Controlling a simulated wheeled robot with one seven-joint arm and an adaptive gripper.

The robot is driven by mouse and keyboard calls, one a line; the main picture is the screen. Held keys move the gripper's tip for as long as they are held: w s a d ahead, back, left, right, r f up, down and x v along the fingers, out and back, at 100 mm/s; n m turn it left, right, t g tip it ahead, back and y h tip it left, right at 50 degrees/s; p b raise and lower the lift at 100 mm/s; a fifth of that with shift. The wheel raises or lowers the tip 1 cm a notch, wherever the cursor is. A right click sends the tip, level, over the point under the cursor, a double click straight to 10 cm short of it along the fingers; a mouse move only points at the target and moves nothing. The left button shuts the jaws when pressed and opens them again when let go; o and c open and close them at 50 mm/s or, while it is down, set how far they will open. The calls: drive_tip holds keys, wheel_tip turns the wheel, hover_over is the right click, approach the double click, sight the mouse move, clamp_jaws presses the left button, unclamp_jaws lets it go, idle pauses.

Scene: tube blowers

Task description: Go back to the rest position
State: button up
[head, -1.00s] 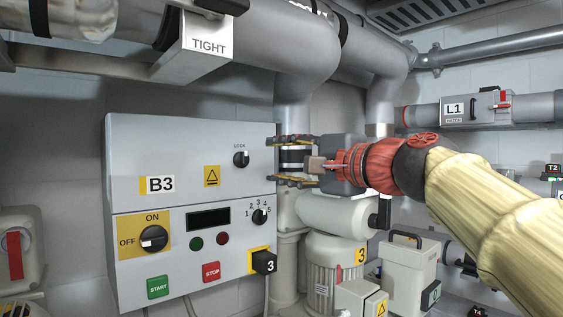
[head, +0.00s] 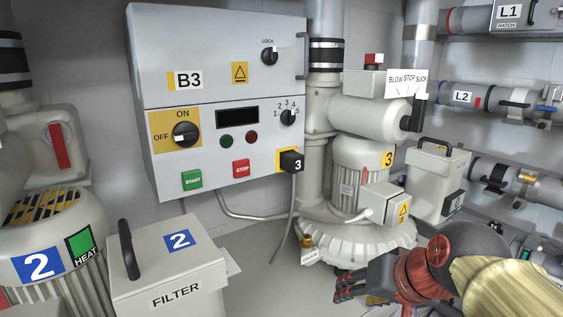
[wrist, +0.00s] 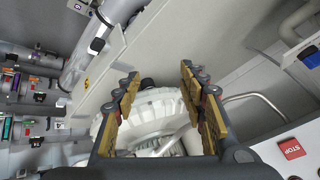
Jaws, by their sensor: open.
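My gripper (head: 358,290) is low in the head view, at the lower right, in front of the base of blower 3 (head: 362,160). Its jaws point left there. In the wrist view my gripper (wrist: 160,105) shows its two yellow-padded fingers spread apart with nothing held between them. The round ribbed white blower base (wrist: 160,110) shows beyond and between the fingers. My red wrist and yellow-sleeved arm (head: 510,285) come in from the lower right corner.
The B3 control box (head: 225,90) hangs on the wall at centre left. A filter box (head: 170,270) and blower 2 (head: 50,250) stand at lower left. Pipes labelled L1 and L2 (head: 470,97) run at right. Bare floor (head: 265,285) shows left of my gripper.

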drive_tip(key=s+d+f+n+g+h+b, duration=0.1)
drive_tip(key=s+d+f, duration=0.3)
drive_tip(key=s+f, duration=0.9)
drive_tip(key=shift+s+d+n+h+b, duration=0.15)
drive_tip(key=shift+s+n+h+b, duration=0.15)
drive_tip(key=shift+n+h+b, duration=0.3)
